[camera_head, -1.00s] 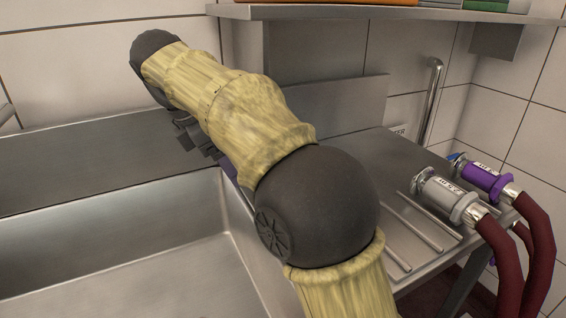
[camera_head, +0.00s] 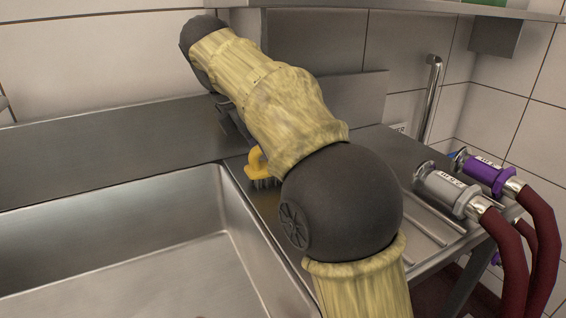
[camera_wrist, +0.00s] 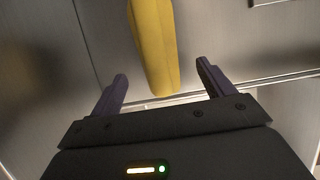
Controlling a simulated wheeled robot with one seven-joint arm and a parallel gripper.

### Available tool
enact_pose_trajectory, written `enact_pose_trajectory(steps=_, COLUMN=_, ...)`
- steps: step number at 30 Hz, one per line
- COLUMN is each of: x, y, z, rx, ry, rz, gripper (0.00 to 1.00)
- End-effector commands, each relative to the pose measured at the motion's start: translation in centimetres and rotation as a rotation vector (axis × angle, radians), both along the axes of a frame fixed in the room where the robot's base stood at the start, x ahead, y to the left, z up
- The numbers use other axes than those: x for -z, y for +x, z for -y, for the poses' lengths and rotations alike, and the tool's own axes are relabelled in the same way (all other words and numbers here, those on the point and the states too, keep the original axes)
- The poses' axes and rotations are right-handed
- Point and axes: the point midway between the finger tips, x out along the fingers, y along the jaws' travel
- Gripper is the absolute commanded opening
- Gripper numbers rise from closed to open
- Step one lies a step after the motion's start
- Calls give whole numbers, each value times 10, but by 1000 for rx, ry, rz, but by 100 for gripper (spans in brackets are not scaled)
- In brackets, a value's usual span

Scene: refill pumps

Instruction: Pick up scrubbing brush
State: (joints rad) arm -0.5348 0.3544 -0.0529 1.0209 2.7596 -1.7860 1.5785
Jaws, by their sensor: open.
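The scrubbing brush (camera_head: 262,165) has a yellow handle and dark bristles. In the head view it rests on the metal counter beside the sink's right rim, partly hidden by my arm. In the wrist view its yellow handle (camera_wrist: 154,45) comes down from the top edge and ends between and ahead of the fingers. My gripper (camera_wrist: 162,84) is open, with two dark purple fingers on either side of the handle's line, and holds nothing. I cannot tell the exact gap between the fingers and the handle. In the head view my arm hides most of the gripper.
The steel sink (camera_head: 120,210) lies at the left. A grey hose coupling (camera_head: 447,190) and a purple one (camera_head: 487,174), both with dark red hoses, sit at the counter's right end. A steel shelf (camera_head: 390,11) overhangs the back, and a vertical pipe (camera_head: 430,100) stands at the wall.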

Motion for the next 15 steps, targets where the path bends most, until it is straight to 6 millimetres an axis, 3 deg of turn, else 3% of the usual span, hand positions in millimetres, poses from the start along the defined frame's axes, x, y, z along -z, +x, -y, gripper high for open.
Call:
enact_pose_trajectory(steps=5, x=1, y=3, z=8, rx=5, ry=0, rz=1, gripper=81)
enact_pose_trajectory(steps=12, x=3, y=18, z=44, rx=9, ry=1, rz=2, gripper=81)
enact_pose_trajectory(steps=15, x=19, y=19, z=49, rx=4, ry=-1, rz=-2, gripper=81)
